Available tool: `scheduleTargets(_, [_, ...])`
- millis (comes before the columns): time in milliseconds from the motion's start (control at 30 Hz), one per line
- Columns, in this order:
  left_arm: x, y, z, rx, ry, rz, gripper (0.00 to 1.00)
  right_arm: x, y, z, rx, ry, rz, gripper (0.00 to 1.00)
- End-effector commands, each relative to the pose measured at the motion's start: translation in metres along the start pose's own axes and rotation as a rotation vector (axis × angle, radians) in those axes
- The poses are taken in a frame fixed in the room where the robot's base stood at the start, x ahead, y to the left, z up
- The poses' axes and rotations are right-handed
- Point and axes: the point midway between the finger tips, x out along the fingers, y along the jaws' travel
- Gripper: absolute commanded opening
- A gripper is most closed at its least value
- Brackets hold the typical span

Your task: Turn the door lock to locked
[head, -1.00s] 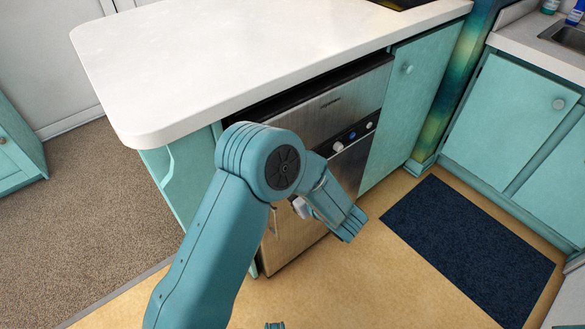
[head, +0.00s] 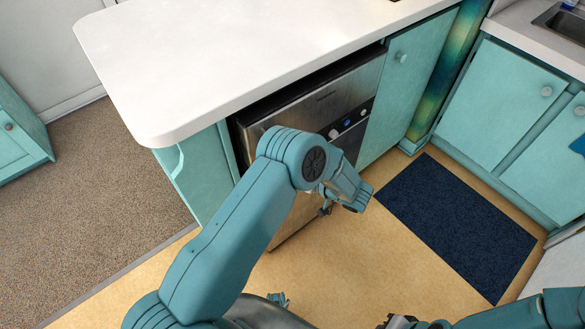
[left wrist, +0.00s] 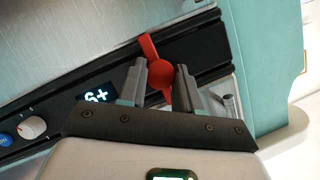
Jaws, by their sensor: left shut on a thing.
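In the left wrist view, the door lock is a red lever with a round hub (left wrist: 161,73) on the dark control strip of the steel appliance (head: 318,102). The lever stands slightly tilted, its upper end leaning left in that picture. My left gripper (left wrist: 160,70) has its two grey fingers on either side of the lever and is shut on it. In the head view my left gripper (head: 353,196) is low at the appliance front, and the lock is hidden there. My right gripper (head: 400,322) shows only partly at the bottom edge, its jaws unclear.
The control strip also carries a white knob (left wrist: 32,127), a blue knob (left wrist: 5,139) and a lit display (left wrist: 96,96). A white counter (head: 230,60) overhangs the appliance. A dark blue mat (head: 455,225) lies on the floor to the right. The floor ahead is clear.

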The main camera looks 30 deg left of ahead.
Motion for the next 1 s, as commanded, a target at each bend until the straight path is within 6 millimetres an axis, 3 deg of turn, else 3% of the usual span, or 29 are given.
scheduleTargets(600, [0.0000,0.0003,0.0019,0.040,-0.003,-0.015,0.03,-0.0015,-0.0005,0.0000,0.000,0.000,0.000,0.00])
scheduleTargets(633, [0.0000,0.0003,0.0019,0.040,-0.003,-0.015,0.40,-0.0015,-0.0005,0.0000,0.000,0.000,0.000,0.00])
scheduleTargets(700, [0.0000,0.0004,0.0016,0.039,-0.002,-0.015,0.59,-0.0015,-0.0005,0.0000,0.000,0.000,0.000,0.00])
scheduleTargets(1000, [-0.0013,0.0004,0.0004,0.036,0.000,-0.014,0.59,-0.0017,-0.0006,0.0000,0.000,0.000,0.000,0.00])
